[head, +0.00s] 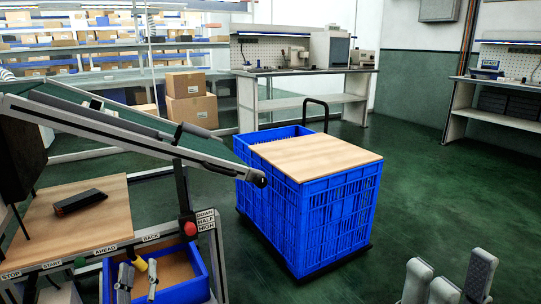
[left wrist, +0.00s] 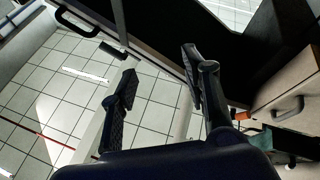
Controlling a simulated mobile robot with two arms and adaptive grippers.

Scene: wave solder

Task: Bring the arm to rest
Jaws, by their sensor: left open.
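My left gripper (head: 138,278) is low at the left in the head view, beside the blue bin under the workbench. Its fingers point upward and stand apart. In the left wrist view the two dark fingers (left wrist: 158,82) are spread, with nothing between them. My right gripper (head: 449,280) is at the bottom right of the head view, over the green floor. Its fingers point up and are apart, with no object visible between them. Most of both arms is out of view.
A wooden workbench (head: 78,222) with a dark device (head: 80,202) stands at left, below a sloping rack (head: 135,128). A blue bin (head: 178,293) is under it. A blue crate cart (head: 322,222) with a wooden lid (head: 315,157) stands mid-view. Green floor (head: 425,190) is clear at right.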

